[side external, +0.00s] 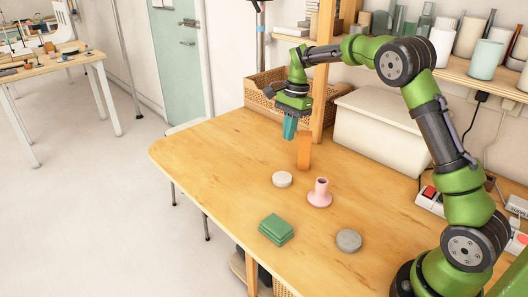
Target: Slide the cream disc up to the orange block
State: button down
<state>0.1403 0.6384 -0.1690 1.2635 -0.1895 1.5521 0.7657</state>
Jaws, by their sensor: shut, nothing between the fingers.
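The cream disc (282,179) lies flat on the wooden table, in front of and a little left of the orange block (304,151). A gap of bare table shows between them. The orange block stands upright near the back of the table. My gripper (289,136) points down with its teal fingers shut and empty. In the picture it is just left of the orange block's top and above the cream disc. Its exact height over the table is hard to tell from this single view.
A pink candle holder (319,194) stands right of the disc. A green stack (276,229) and a grey disc (348,241) lie nearer the front. A white box (375,132) and wicker basket (262,92) are behind. The table's left part (200,152) is clear.

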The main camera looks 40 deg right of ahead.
jog(key=s+a+f+n+h, duration=0.1)
jog(key=a+f+n+h, duration=0.1)
jog(key=a+n, duration=0.4)
jog(key=a+f+n+h, duration=0.3)
jog(key=a+n, duration=0.4)
jog(key=n, duration=0.6)
jog(key=s+a+f+n+h, duration=0.1)
jog(key=a+f+n+h, duration=0.2)
jog(key=a+n, duration=0.4)
jog(key=shift+s+n+h, duration=0.3)
jog(key=shift+n+h, duration=0.4)
jog(key=shift+n, duration=0.7)
jog(key=n, duration=0.3)
jog(key=n+t+h, duration=0.1)
jog(key=n, duration=0.5)
send_near(275, 184)
notch_tip(275, 184, down, 4)
jog(key=shift+s+d+f, duration=0.1)
jog(key=shift+f, duration=0.15)
jog(key=shift+d+r, duration=0.15)
jog(key=shift+d, duration=1.05)
jog(key=shift+w+d, duration=0.3)
jog(key=shift+d, duration=0.3)
